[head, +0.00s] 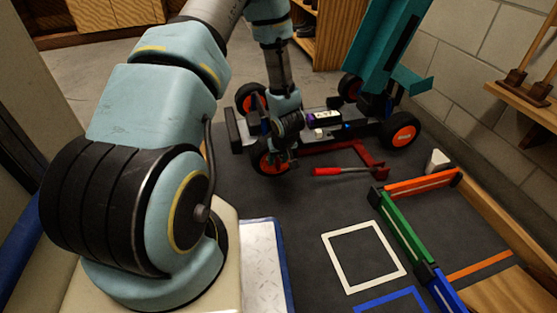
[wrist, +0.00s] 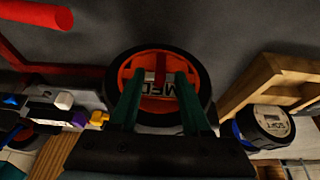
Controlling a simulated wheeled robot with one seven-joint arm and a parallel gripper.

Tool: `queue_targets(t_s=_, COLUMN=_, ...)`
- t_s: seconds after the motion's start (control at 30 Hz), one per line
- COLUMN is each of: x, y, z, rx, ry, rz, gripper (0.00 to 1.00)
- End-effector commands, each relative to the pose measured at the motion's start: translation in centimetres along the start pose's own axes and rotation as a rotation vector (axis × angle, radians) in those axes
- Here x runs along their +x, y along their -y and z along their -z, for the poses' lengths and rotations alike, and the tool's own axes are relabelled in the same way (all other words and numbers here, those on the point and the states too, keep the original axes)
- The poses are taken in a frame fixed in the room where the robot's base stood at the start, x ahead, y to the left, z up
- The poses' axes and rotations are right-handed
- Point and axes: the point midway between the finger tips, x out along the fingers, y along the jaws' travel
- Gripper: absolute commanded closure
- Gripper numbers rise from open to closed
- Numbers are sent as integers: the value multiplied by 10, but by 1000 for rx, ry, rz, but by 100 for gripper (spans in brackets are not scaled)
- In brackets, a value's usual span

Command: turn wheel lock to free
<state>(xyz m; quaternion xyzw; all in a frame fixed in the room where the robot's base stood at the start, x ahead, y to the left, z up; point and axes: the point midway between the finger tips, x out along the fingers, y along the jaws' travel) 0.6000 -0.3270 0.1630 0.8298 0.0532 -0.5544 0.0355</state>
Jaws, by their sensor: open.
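The racecar (head: 320,122) has a dark chassis, orange wheels and a teal body shell (head: 390,50) tilted up. My gripper (head: 283,160) is at its near left wheel (head: 265,163) and partly hides it. In the wrist view this wheel (wrist: 122,75) has a black tyre and an orange face with partly hidden lettering that seems to read MED. A red wheel lock tab (wrist: 160,64) stands at its hub. My gripper's two green fingers (wrist: 160,82) are apart, one on each side of the tab. I cannot tell whether they touch it.
A red-handled jack lever (head: 340,171) lies beside the car. Orange and green barriers (head: 405,222) and a white square outline (head: 362,256) are on the dark mat to the right. In the wrist view, a wooden rack (wrist: 265,82) and a round labelled object (wrist: 271,120) sit close on the right.

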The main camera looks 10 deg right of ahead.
Motion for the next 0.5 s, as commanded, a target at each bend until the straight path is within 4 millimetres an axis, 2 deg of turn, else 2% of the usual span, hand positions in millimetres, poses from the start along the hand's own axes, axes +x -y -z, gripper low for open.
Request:
queue_targets(t_s=0.07, x=0, y=0, z=0, rx=0, ry=0, rz=0, gripper=58)
queue_targets(t_s=0.43, x=0, y=0, z=0, rx=0, ry=0, rz=0, gripper=100)
queue_targets(t_s=0.5, x=0, y=0, z=0, rx=0, ry=0, rz=0, gripper=100)
